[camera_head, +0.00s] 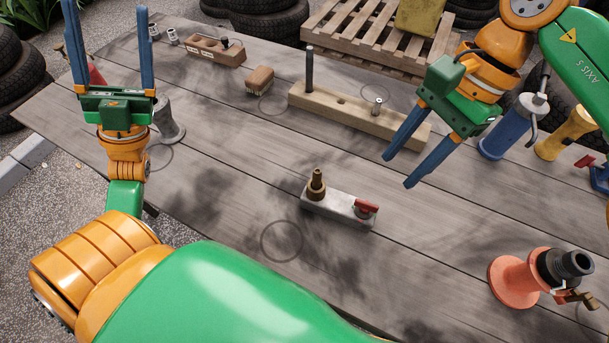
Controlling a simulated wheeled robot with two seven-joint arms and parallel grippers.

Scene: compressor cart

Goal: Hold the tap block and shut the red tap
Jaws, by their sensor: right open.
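The tap block (335,206) is a small grey metal bar lying on the wooden table (225,190), near the middle of the view. A brass fitting (317,185) stands upright on its left end. The red tap (366,207) sits on its right end. My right gripper (397,172) is open and empty, above and to the right of the block, apart from it. My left gripper (108,45) is at the far left with its two blue fingers apart and pointing away, empty and far from the block.
A long wooden block (345,112) with a dark peg lies behind the tap block. An orange-red stand (512,280) with a black fitting is at the front right. A blue stand (507,135) and a yellow one (563,135) stand at the right. The table left of the block is clear.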

